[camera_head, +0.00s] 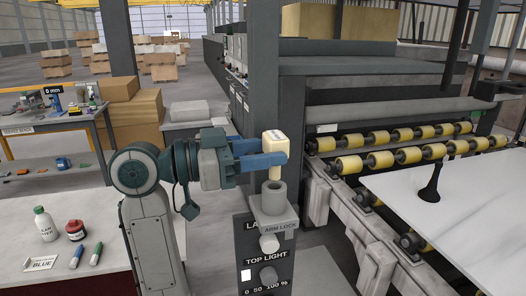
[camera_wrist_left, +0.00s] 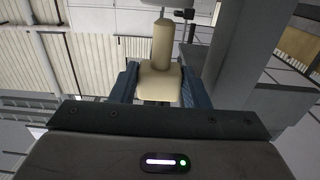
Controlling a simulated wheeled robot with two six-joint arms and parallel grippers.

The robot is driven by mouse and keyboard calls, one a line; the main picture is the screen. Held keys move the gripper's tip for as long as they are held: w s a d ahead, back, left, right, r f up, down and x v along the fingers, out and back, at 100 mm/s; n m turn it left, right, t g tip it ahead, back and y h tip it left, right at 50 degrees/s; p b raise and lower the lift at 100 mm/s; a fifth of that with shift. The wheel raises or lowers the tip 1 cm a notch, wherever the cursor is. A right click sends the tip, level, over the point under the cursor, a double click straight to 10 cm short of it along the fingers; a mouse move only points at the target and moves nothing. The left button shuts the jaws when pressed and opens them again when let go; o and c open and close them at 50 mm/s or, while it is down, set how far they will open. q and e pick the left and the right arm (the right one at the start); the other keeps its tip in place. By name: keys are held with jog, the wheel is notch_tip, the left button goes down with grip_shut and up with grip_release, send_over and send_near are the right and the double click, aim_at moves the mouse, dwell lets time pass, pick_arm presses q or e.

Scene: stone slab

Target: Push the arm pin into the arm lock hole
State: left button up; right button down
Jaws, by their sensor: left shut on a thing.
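The arm pin (camera_head: 275,148) is a cream-coloured piece with a block-shaped head and a narrower round shank. My left gripper (camera_head: 268,158), with blue fingers, is shut on its head. The pin is upright, shank down, over the grey arm lock socket (camera_head: 273,198), which carries the label ARM LOCK. Whether the shank's tip is inside the hole or just above it, I cannot tell. In the left wrist view the pin (camera_wrist_left: 161,60) sits between the two blue fingers. My right gripper does not show.
Below the socket is a dark control panel (camera_head: 262,258) with knobs and a TOP LIGHT label. A roller conveyor (camera_head: 395,155) with a pale slab (camera_head: 455,205) is at the right. A table (camera_head: 85,262) with bottles and markers is at the left.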

aim_at(263, 187)
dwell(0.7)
pick_arm(q)
jog(key=shift+b, duration=0.3)
dwell(0.8)
jog(key=shift+f+b, duration=1.05)
jog(key=shift+f, duration=0.05)
jog(key=shift+f+b, duration=1.5)
jog(key=shift+f, duration=0.25)
jog(key=o, duration=1.2)
